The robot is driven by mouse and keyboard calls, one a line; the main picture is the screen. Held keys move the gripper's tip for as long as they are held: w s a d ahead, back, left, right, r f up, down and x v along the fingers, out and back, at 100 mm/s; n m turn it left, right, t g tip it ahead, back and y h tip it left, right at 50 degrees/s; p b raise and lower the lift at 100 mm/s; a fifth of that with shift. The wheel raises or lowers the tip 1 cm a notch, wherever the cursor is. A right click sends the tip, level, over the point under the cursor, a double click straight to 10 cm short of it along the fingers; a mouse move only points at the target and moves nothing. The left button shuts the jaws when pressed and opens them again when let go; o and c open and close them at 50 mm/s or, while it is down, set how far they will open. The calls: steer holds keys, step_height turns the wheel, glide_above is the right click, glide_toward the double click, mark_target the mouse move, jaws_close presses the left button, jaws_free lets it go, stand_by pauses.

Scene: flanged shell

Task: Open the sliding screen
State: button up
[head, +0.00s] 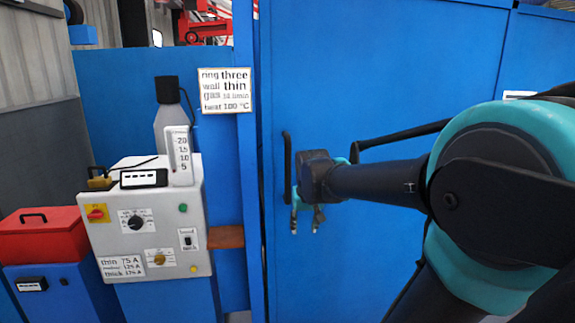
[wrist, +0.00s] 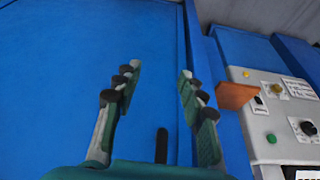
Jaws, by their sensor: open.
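The sliding screen (head: 400,70) is a large flat blue panel. Its left edge stands right beside a blue post. A black vertical bar handle (head: 287,160) is on the panel near that edge. My gripper (head: 305,222) is in front of the panel at the handle, with its fingers pointing down in the head view. In the wrist view my gripper (wrist: 158,76) is open, with the blue panel (wrist: 70,70) behind it. The handle's dark end (wrist: 161,146) shows low between the two fingers. Neither finger visibly presses on it; the rest of the handle is hidden there.
A grey control box (head: 155,225) with knobs stands left of the post, with a brown block (head: 226,237) at its side. A red box (head: 42,235) sits further left. The panel's face around my gripper is clear.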

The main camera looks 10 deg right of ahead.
glide_toward(288, 163)
steer(key=s+f, duration=0.3)
steer(key=f, duration=0.5)
step_height(288, 163, up, 14)
steer(key=w+m, duration=0.1)
steer(key=shift+h, duration=0.3)
steer(key=x, duration=1.7)
steer(key=shift+w+a, duration=0.35)
steer(key=shift+a, duration=0.05)
steer(key=shift+r, duration=0.1)
jaws_close()
